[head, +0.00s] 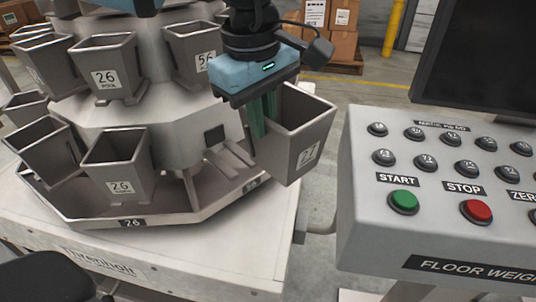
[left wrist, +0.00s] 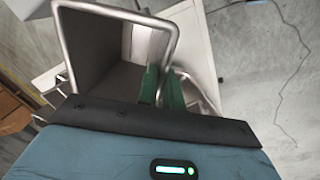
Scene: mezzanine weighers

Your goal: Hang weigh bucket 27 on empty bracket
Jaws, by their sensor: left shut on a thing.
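Weigh bucket 27 (head: 306,130) is a grey metal bucket, open at the top, with a "27" label. My left gripper (head: 263,115) is shut on its near-left side with green fingers and holds it up, slightly tilted, at the right side of the weigher. In the left wrist view the bucket (left wrist: 88,50) shows its rim and empty inside, with the green fingers (left wrist: 163,88) at its wall. An empty bracket (head: 232,158) with two prongs sticks out from the weigher's lower ring, just left of the bucket. Whether they touch cannot be told. My right gripper is not in view.
Bucket 26 of the lower ring (head: 117,165) and other buckets hang on the weigher at left. A tray rim (head: 130,222) runs below them. A control panel (head: 450,235) with START and STOP buttons stands at right, close to the bucket. Cartons (head: 330,45) stand behind.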

